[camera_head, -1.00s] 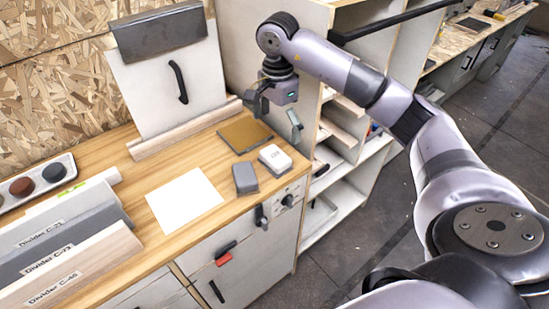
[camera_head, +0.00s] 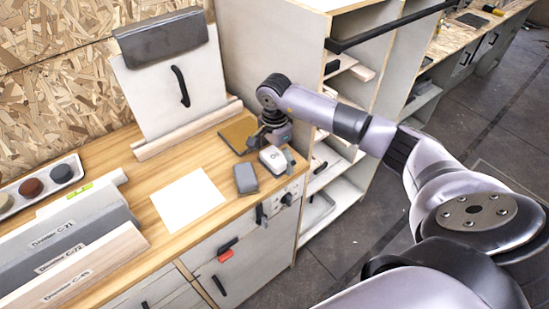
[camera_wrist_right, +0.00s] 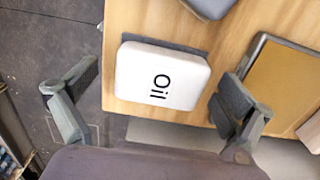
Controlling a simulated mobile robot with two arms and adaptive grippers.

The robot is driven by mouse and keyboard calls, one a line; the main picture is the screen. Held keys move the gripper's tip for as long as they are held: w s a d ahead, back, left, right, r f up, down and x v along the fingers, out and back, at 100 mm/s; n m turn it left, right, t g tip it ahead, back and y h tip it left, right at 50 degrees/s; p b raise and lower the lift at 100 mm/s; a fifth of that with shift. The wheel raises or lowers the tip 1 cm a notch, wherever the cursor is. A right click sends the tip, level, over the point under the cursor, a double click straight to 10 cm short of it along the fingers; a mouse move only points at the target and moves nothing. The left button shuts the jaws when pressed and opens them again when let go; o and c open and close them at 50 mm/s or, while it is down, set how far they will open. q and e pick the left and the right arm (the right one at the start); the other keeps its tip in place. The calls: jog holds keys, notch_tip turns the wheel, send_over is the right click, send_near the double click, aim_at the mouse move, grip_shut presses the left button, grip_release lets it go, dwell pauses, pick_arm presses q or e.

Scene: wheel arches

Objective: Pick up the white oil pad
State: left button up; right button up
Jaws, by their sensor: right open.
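The white oil pad (camera_head: 276,159) lies at the right end of the wooden workbench, partly behind my gripper in the head view. My right gripper (camera_head: 272,151) is low over the pad. Its jaws (camera_wrist_right: 160,100) are open, one finger to each side of the pad in the wrist view. The left finger is over the floor beyond the bench edge. The right finger lies close to the pad. My left gripper is out of view.
A grey pad (camera_head: 246,178) lies just left of the oil pad. A brown square plate (camera_head: 236,134) lies behind it, close to the right finger in the wrist view. A white sheet (camera_head: 187,200) and labelled dividers (camera_head: 75,245) are further left. Shelves (camera_head: 335,165) stand to the right.

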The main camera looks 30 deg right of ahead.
jog(key=shift+c, duration=0.5)
jog(key=c, duration=1.3)
jog(key=shift+r, duration=0.15)
jog(key=shift+w+r, duration=0.1)
jog(key=shift+r, duration=0.5)
notch_tip(320, 180, up, 13)
jog(key=b, duration=0.4)
notch_tip(320, 180, up, 6)
jog(key=p, duration=0.1)
send_over(274, 155)
jog(key=shift+f, duration=0.15)
